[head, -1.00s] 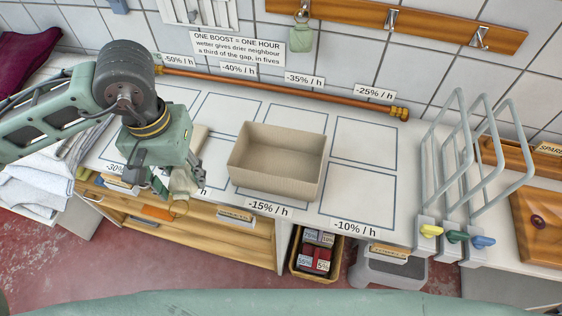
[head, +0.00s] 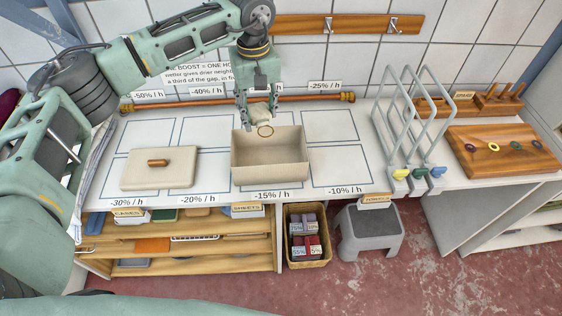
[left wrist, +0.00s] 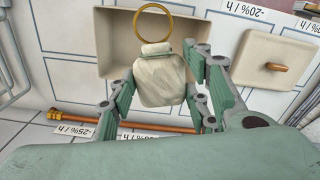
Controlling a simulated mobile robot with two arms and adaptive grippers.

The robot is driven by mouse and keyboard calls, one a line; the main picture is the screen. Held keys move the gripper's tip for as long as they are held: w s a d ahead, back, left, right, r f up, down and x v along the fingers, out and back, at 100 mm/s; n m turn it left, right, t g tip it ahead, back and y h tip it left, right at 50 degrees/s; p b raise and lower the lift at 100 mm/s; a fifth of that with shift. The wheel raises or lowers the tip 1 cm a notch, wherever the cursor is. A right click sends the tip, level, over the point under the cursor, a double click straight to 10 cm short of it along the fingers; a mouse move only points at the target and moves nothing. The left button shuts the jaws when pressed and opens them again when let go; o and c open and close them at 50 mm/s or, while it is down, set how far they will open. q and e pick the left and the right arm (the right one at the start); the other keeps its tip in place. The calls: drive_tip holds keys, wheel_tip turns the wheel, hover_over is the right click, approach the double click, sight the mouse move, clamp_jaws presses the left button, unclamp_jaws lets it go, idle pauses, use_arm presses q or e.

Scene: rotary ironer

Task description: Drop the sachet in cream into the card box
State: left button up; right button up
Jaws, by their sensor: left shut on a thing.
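The cream sachet (left wrist: 162,80) is held between the fingers of my left gripper (left wrist: 160,92), with a brass-coloured ring (left wrist: 154,22) at its end. In the head view my left gripper (head: 258,110) points down at the back edge of the card box, and the sachet (head: 259,112) shows small between its fingers. The ring hangs in front of the box's inside. The card box (head: 270,172) is beige and open-topped, upright on the white worktop. Its inside looks empty where visible. My right gripper is not in view.
A beige lid with a wooden handle (head: 158,168) lies on the worktop left of the box. A copper pipe (head: 310,97) runs along the back. Grey wire racks (head: 412,125) stand at the right. The marked areas right of the box are clear.

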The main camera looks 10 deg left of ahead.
use_arm(q)
drive_tip(key=shift+w+f+b, duration=0.15)
drive_tip(key=shift+f+b, duration=0.15)
drive_tip(key=shift+f, duration=0.3)
drive_tip(key=shift+w+f+b, duration=0.15)
drive_tip(key=shift+f+b, duration=0.1)
drive_tip(key=shift+f, duration=0.35)
wheel_tip(320, 180, down, 4)
drive_tip(key=shift+s+r+b, duration=0.1)
drive_tip(key=shift+b, duration=0.7)
drive_tip(key=o, duration=1)
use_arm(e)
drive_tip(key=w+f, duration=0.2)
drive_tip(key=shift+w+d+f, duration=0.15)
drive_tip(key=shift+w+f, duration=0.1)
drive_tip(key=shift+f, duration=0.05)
